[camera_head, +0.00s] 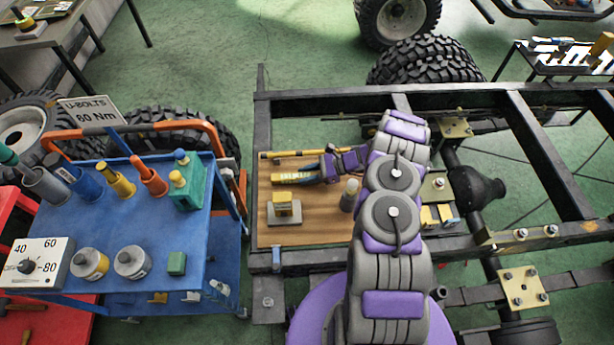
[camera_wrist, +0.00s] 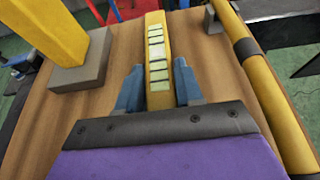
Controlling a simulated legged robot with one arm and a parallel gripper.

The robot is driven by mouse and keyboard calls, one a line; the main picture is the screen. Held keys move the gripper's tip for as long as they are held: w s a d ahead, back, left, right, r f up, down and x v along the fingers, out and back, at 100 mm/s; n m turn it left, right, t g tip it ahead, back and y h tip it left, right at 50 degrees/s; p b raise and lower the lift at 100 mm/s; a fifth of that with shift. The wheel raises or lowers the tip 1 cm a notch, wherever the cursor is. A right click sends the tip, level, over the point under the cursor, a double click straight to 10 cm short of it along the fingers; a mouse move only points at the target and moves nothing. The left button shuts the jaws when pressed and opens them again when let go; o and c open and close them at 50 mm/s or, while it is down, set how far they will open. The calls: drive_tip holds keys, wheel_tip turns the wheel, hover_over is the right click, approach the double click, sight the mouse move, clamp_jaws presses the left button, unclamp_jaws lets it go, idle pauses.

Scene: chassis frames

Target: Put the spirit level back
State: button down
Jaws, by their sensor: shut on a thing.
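The spirit level (camera_wrist: 156,50) is a yellow bar with several pale green windows along its top. In the wrist view my gripper (camera_wrist: 158,80) has its two blue fingers on either side of it, shut on it. The level points away from my gripper, over the wooden board (camera_wrist: 105,100). In the head view the level (camera_head: 286,178) shows at the left of my gripper (camera_head: 322,170), above the board (camera_head: 312,228). I cannot tell whether the level touches the board. My arm hides part of the board's right side.
A yellow block on a grey base (camera_head: 284,210) stands left of the level, and a long yellow tube (camera_head: 290,154) lies on its other side. A grey cylinder (camera_head: 349,195) stands near my arm. The black chassis frame (camera_head: 262,110) surrounds the board. A blue tool cart (camera_head: 130,220) stands left.

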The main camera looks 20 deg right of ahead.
drive_tip(key=shift+f, duration=0.25)
drive_tip(key=shift+a, duration=0.3)
drive_tip(key=c, duration=1.1)
unclamp_jaws()
drive_tip(key=o, duration=0.4)
drive_tip(key=shift+d, duration=0.1)
drive_tip(key=shift+c, duration=0.2)
drive_tip(key=shift+d+r, duration=0.1)
drive_tip(key=shift+r, duration=0.05)
